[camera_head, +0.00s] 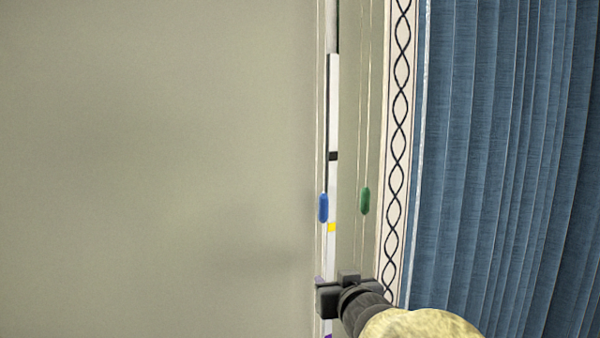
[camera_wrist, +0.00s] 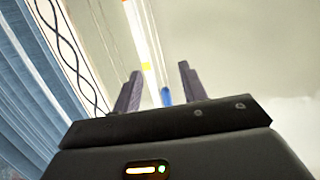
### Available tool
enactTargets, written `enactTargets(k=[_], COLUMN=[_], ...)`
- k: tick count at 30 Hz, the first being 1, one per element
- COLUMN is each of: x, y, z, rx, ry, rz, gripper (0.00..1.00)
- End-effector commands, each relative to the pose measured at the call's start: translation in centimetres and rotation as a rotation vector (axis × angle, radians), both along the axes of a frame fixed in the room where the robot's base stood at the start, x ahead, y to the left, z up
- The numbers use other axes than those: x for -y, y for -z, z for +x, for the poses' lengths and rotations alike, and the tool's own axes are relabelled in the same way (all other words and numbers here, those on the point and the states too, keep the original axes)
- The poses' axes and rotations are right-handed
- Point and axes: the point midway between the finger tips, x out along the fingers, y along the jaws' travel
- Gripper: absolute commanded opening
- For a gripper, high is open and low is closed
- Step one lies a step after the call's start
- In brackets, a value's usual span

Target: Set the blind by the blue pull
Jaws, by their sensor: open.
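The blue pull (camera_head: 323,208) hangs on a thin cord at the left side of a white vertical strip (camera_head: 333,110) in the head view. A green pull (camera_head: 365,201) hangs on another cord to its right. The strip carries a black mark (camera_head: 333,156) and a yellow mark (camera_head: 332,227). My gripper (camera_head: 330,285) is below the blue pull in the head view. In the wrist view my open gripper (camera_wrist: 158,85) has its two fingers apart, and the blue pull (camera_wrist: 166,97) shows between them, apart from both. Its lower end is hidden by the gripper body.
A blue pleated curtain (camera_head: 500,150) with a white patterned border (camera_head: 399,120) fills the right side, close to my arm. A plain greenish-grey wall (camera_head: 150,170) spans the left. A purple mark (camera_head: 328,336) shows at the lower end of the strip.

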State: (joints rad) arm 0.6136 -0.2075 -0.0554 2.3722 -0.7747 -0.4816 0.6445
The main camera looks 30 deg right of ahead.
Motion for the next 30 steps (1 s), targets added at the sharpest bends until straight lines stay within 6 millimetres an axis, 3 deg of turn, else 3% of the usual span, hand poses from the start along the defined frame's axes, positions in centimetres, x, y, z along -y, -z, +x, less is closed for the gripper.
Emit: enactTargets(k=[1, 3, 7, 21, 30], x=[1.1, 1.6, 1.8, 1.8, 2.7], y=[-4.8, -8.5, -12.0, -12.4, -12.5], z=[-1.0, -2.0, -3.3, -3.3, 0.1], rx=[0.063, 0.13, 0.193, 0.207, 0.203], ry=[0.0, -0.021, -0.06, -0.075, -0.075], rz=[-0.026, -0.051, -0.077, -0.08, -0.078], gripper=[0.42, 0.42, 0.42, 0.42, 0.42])
